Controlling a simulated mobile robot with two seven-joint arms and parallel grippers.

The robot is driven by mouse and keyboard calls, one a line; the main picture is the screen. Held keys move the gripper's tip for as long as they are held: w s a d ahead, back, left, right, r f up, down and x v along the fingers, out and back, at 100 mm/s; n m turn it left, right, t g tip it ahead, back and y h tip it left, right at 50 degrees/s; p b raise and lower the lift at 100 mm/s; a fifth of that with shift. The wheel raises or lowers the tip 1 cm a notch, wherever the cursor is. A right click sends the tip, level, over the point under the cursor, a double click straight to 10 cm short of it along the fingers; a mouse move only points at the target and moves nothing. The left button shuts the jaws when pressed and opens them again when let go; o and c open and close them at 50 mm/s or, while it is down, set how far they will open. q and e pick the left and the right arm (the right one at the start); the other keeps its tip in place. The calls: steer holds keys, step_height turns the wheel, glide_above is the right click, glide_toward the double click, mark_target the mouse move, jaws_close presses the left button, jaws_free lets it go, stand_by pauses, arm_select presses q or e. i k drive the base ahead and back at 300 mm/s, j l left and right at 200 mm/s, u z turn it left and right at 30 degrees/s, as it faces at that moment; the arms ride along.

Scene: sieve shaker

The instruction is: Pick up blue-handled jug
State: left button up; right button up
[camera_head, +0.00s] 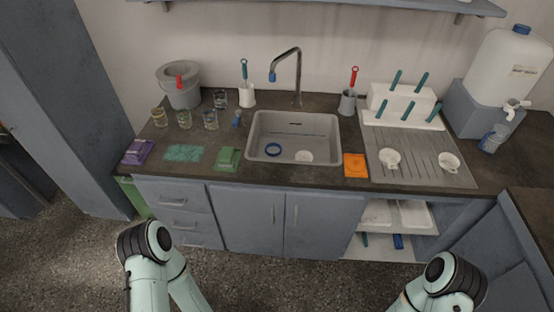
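A small clear vessel with blue on it (492,139), which looks like the blue-handled jug, stands on the counter at the far right. It is just below the tap of the big white water container (508,66). It is too small to make out its handle clearly. My two arms show only as pale green links with dark joints at the bottom left and bottom right. Both are well short of the counter, and neither gripper is in view.
White cups (390,159) stand on the grooved drainer (423,172), with a rack of teal-handled tools (402,104) behind. Several glasses (184,118) and a grey bucket (180,88) are at left.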

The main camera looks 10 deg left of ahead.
mark_target(491, 143)
steer(key=z, duration=1.35)
steer(key=i+l+z, duration=0.1)
steer(key=i+z, duration=0.35)
steer(key=i, duration=0.1)
